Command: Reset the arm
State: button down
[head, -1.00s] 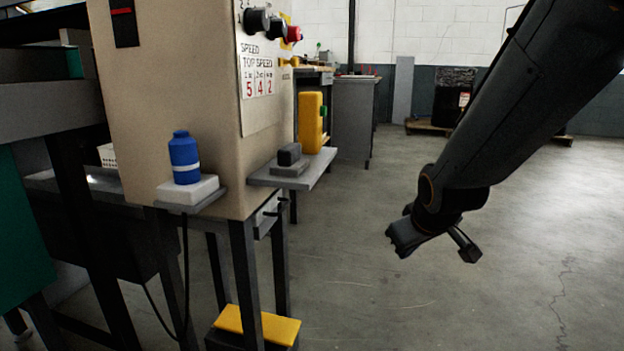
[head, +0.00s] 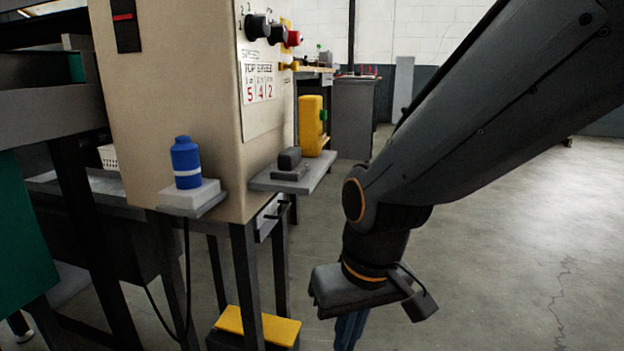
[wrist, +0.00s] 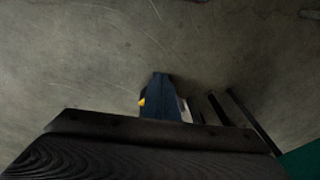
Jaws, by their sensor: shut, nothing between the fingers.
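My arm (head: 480,120) reaches in from the upper right in the head view and bends down at the wrist. My gripper (head: 349,330) points down at the bottom of the head view, with its tips cut off by the frame edge. In the wrist view my gripper (wrist: 160,78) shows as dark blue fingers close together, over bare floor. The fingers are shut and hold nothing.
A beige machine cabinet (head: 170,100) stands at left. Its shelves bear a blue bottle (head: 186,160), a dark block (head: 289,158) and a yellow case (head: 311,125). A yellow-topped step (head: 258,326) sits below. The concrete floor (head: 510,260) at right is clear.

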jog(key=s+a+r+n+g, duration=0.1)
jog(key=s+a+r+n, duration=0.25)
jog(key=s+a, duration=0.45)
jog(key=d+r+m+p, duration=0.3)
jog(key=d+r+p, duration=0.8)
jog(key=p, duration=0.8)
jog(key=s+d+r+m+h+p, duration=0.1)
jog(key=d+r+m+p, duration=0.3)
jog(key=d+r+p, duration=0.7)
notch_tip(320, 180, up, 8)
jog(key=p, duration=0.8)
jog(key=shift+f+p, duration=0.2)
jog(key=shift+p, duration=0.15)
jog(key=shift+d, duration=0.1)
